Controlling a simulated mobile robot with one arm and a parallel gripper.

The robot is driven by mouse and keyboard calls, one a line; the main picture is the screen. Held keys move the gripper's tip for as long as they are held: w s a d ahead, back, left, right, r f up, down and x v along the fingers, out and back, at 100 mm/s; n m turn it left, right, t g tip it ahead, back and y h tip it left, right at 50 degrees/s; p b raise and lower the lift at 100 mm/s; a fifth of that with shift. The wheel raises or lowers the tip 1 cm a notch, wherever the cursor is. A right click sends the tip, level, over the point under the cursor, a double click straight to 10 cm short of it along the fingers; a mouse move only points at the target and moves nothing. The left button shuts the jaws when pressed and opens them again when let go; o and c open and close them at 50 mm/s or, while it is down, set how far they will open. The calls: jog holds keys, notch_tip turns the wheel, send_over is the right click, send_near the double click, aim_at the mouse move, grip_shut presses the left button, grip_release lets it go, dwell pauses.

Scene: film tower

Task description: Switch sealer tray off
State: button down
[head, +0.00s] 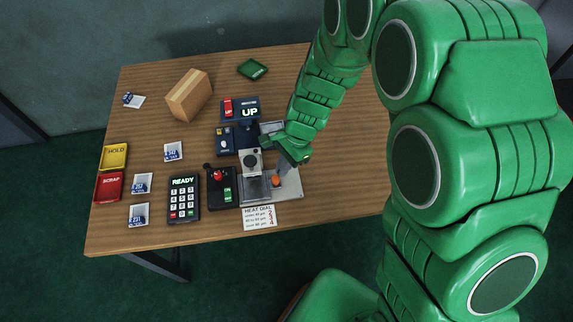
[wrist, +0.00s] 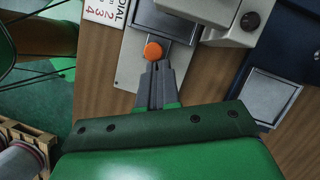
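The sealer (head: 252,160) is a grey machine with a dark round dial, on a pale base plate (head: 291,189) near the table's front edge. An orange round button (head: 277,181) sits on the plate, right of the machine. In the wrist view the orange button (wrist: 153,50) is just beyond my fingertips. My gripper (head: 283,178) is over the plate; in the wrist view its two fingers (wrist: 161,66) are together with nothing between them. I cannot tell whether the tips touch the button. A dark flat panel (wrist: 163,22) lies beyond the button.
A heat dial card (head: 259,218) lies in front of the sealer. A joystick box (head: 221,187) and a READY keypad (head: 183,199) stand to its left. An UP display (head: 243,109) is behind. A cardboard box (head: 189,95) and HOLD (head: 114,157) and SCRAP (head: 109,187) trays are farther left.

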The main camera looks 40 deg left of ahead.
jog(key=shift+w+d, duration=0.1)
jog(key=shift+w, duration=0.3)
jog(key=w, duration=0.1)
jog(key=w+d, duration=0.1)
jog(key=w, duration=0.1)
jog(key=v, duration=1)
jog(key=shift+d, duration=0.1)
